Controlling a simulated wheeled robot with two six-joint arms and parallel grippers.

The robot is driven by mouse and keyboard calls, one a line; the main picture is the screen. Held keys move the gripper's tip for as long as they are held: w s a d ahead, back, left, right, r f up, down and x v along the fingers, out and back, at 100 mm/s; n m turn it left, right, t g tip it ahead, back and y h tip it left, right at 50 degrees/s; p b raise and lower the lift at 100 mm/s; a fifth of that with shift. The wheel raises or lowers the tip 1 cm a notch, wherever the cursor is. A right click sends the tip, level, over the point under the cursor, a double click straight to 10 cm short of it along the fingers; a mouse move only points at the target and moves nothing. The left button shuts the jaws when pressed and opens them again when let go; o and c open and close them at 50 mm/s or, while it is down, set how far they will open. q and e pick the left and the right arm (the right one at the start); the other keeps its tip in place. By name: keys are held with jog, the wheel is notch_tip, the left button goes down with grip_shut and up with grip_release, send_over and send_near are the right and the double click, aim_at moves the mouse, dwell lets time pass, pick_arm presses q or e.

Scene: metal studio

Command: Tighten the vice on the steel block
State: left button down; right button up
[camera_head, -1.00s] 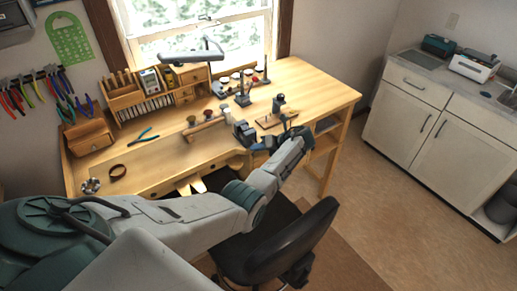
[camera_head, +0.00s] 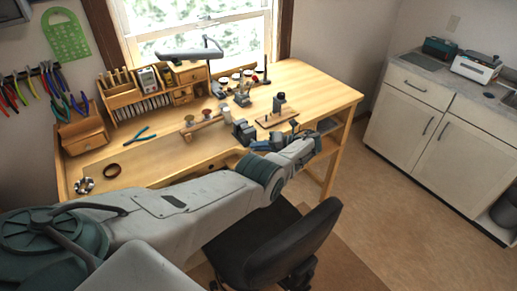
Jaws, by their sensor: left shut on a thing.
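The small grey vice (camera_head: 242,131) is mounted at the front edge of the wooden workbench (camera_head: 318,85), right of the middle. My left arm reaches across the front of the bench, and my left gripper (camera_head: 261,143) is at the near right side of the vice. It is shut on what seems to be the vice handle, which the fingers and wrist mostly hide. The steel block cannot be told apart from the jaws at this size. My right gripper is not in view.
A small stand (camera_head: 278,106) on a wooden base is close behind my left wrist. A black chair (camera_head: 285,245) stands below my arm. The bench's right end is clear.

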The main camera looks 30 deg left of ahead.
pick_arm(q)
jog(key=shift+s+d+f+b, duration=0.15)
jog(key=shift+s+f+b, duration=0.05)
jog(key=shift+f+b, duration=0.1)
dwell(2.0)
jog(key=c, duration=1.5)
grip_release()
jog(key=shift+r, duration=0.1)
jog(key=shift+w+r, duration=0.1)
jog(key=b+v, duration=0.6)
jog(key=v, duration=0.4)
jog(key=shift+w+d+b, duration=0.15)
jog(key=shift+d+b, duration=0.15)
jog(key=shift+d, duration=0.1)
jog(key=shift+o, duration=0.7)
